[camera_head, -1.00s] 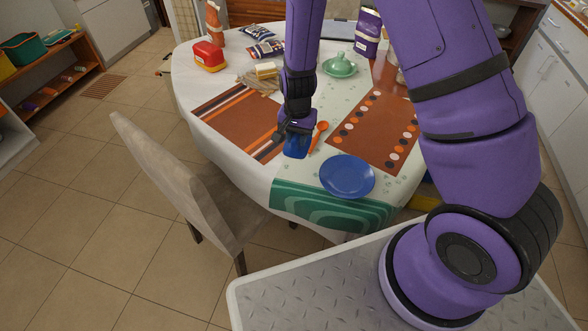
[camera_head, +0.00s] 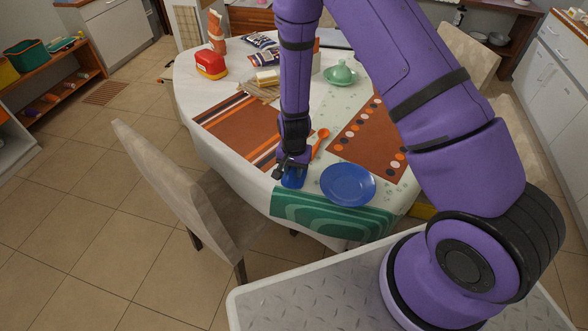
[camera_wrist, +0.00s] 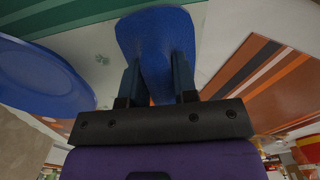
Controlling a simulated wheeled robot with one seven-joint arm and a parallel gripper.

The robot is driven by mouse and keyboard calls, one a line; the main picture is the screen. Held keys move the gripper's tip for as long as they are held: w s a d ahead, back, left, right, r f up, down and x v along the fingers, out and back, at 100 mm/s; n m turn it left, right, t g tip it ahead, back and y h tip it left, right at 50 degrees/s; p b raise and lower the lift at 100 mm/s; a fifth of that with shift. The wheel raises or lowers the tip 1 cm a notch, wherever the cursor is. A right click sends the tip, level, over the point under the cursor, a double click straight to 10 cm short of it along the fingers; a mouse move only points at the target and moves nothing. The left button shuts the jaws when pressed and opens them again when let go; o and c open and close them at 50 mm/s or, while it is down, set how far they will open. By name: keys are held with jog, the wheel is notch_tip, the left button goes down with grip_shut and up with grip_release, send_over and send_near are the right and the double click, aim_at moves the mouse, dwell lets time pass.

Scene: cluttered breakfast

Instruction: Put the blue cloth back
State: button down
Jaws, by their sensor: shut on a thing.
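The blue cloth (camera_wrist: 157,35) shows large in the wrist view, between the two fingers. My gripper (camera_wrist: 158,75) is shut on it. In the head view my gripper (camera_head: 291,170) is low over the near edge of the round table, and part of the blue cloth (camera_head: 294,181) shows below it, left of the blue plate (camera_head: 348,184). I cannot tell whether the cloth touches the table. The blue plate also shows at the left of the wrist view (camera_wrist: 40,75).
An orange spoon (camera_head: 320,140) lies just behind the plate. Striped (camera_head: 235,120) and dotted (camera_head: 360,150) brown placemats lie on the table (camera_head: 205,149). A green runner (camera_head: 320,216) hangs over the near edge. A chair (camera_head: 170,175) stands at left. A green lidded dish (camera_head: 341,73) stands farther back.

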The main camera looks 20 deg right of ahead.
jog(key=shift+f, duration=0.2)
jog(key=c, duration=0.9)
grip_release()
jog(key=s+d+r+n+t+y, duration=0.1)
jog(key=s+d+r+n, duration=0.15)
jog(key=r, duration=1.65)
jog(key=s+d+r+n+t, duration=0.1)
jog(key=s+d+r, duration=0.25)
jog(key=r, duration=1.45)
jog(key=s+d+r+n+t, duration=0.1)
jog(key=s+d+r, duration=0.1)
jog(key=s+r, duration=0.4)
jog(key=s+d+r+n+t+h, duration=0.1)
jog(key=s+d+r+n+t, duration=0.1)
jog(key=s+r, duration=0.5)
jog(key=s+d, duration=0.1)
jog(key=s, duration=0.5)
jog(key=shift+s, duration=0.15)
